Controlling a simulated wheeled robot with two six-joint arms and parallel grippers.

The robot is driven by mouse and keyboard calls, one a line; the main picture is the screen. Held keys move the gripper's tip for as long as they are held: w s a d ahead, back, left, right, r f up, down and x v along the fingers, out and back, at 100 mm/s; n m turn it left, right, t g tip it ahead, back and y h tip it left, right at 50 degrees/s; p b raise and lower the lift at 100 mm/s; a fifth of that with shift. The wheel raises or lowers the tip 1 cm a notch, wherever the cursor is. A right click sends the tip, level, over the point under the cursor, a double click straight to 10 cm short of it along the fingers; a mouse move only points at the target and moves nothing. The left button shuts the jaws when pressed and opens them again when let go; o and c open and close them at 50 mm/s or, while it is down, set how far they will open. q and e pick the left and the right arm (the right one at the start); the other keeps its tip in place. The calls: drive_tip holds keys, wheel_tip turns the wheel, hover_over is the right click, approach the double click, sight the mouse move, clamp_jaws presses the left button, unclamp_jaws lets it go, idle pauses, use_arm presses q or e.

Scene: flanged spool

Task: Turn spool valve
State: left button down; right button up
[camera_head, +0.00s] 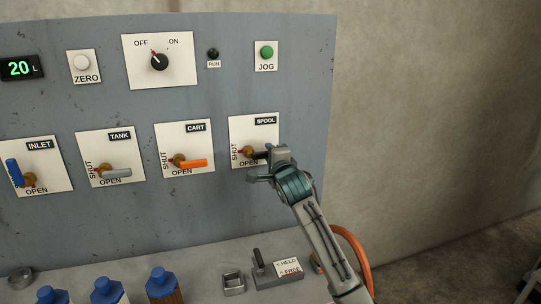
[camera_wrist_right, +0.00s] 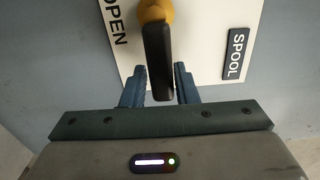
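The spool valve is on a white plate (camera_head: 241,130) marked SPOOL, with SHUT at the left and OPEN below. Its brass hub (camera_head: 247,152) carries a black lever (camera_head: 261,155) pointing right, mostly hidden by my right gripper (camera_head: 262,165). In the right wrist view the black lever (camera_wrist_right: 158,62) runs from the yellow hub (camera_wrist_right: 155,11) down between the two blue fingers of my right gripper (camera_wrist_right: 160,88). The fingers are open, one on each side of the lever, with narrow gaps that look clear of it. My left gripper is not in view.
The INLET lever (camera_head: 14,172), TANK lever (camera_head: 117,173) and CART lever (camera_head: 193,163) sit left of the spool valve. Above are the OFF/ON knob (camera_head: 159,62) and green JOG button (camera_head: 266,52). Blue-capped bottles (camera_head: 108,290) and a HELD/FREE switch (camera_head: 257,254) are below.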

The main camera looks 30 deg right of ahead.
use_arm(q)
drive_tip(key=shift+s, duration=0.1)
use_arm(e)
drive_tip(key=shift+o, duration=1.1)
drive_tip(key=shift+s, duration=0.2)
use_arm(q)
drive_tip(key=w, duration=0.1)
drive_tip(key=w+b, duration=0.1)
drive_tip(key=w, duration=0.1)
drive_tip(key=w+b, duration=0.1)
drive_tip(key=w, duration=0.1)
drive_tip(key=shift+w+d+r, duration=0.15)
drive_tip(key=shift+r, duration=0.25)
use_arm(e)
drive_tip(key=v, duration=1)
drive_tip(key=shift+s, duration=0.2)
drive_tip(key=shift+a, duration=0.15)
